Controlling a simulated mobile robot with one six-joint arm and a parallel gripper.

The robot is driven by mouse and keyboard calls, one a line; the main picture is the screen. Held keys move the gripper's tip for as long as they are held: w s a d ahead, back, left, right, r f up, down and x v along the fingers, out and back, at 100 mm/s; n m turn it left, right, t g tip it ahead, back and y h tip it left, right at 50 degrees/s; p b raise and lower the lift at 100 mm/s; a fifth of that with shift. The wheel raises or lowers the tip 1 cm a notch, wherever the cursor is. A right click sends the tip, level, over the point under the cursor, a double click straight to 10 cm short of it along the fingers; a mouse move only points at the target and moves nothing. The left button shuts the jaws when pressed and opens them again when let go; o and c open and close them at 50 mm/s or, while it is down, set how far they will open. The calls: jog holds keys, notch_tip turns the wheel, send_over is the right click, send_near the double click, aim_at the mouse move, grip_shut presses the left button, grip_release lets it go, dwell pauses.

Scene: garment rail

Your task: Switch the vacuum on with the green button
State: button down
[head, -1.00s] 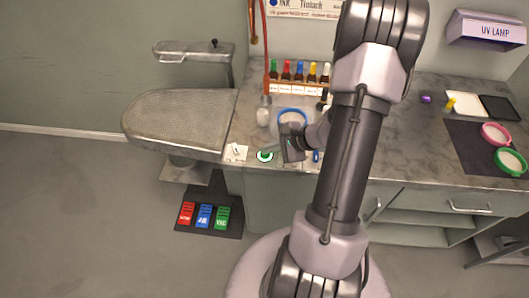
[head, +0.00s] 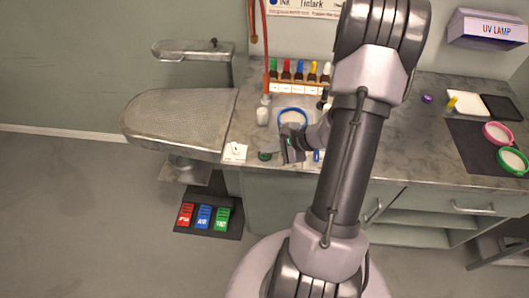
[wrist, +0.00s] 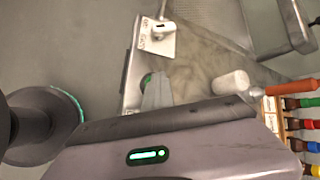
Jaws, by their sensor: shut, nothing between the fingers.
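A green pedal (head: 222,218) stands on the floor mat beside a blue and a red pedal.
The padded ironing board (head: 178,118) extends left.

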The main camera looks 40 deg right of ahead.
aim_at(268, 155)
jog(key=shift+r+p, duration=2.2)
jog(key=shift+r, duration=1.3)
jog(key=shift+f, duration=0.15)
